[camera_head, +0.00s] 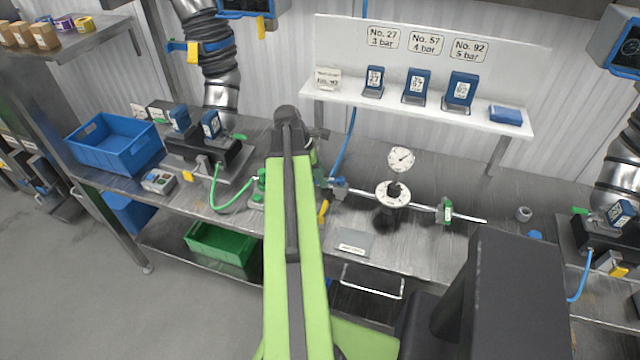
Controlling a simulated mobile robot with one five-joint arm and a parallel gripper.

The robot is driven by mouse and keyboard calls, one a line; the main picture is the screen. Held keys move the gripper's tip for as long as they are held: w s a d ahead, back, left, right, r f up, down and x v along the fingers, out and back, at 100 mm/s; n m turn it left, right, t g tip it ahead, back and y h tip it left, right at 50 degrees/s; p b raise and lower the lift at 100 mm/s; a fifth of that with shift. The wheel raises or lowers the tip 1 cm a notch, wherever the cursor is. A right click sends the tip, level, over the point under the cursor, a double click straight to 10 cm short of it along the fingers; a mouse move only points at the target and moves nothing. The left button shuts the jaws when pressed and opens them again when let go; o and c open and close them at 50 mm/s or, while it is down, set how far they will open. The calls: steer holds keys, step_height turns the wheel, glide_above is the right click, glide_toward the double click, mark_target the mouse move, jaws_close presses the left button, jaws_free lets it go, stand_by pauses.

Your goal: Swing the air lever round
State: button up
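An air line runs along the steel bench to the right of my arm. It has a blue fitting (340,187), a round regulator with a black knob (394,190), a dial gauge (401,159) and a green-and-white part (446,211). A yellow handle (323,212) shows just beside my arm, left of and below the blue fitting; it looks like the air lever, partly covered by my arm. My green arm reaches up the middle of the picture and bends at its dark top joint. My gripper is hidden behind the arm, so its hold and its distance to the handle do not show.
A white shelf (512,122) with several blue-and-grey units stands behind the air line. A black device with a green hose (236,207) and a blue crate (113,142) are on the left. A small plate (354,245) lies at the bench front. The bench right of the regulator is mostly clear.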

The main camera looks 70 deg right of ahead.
jaws_close()
stand_by(0.3)
stand_by(1.1)
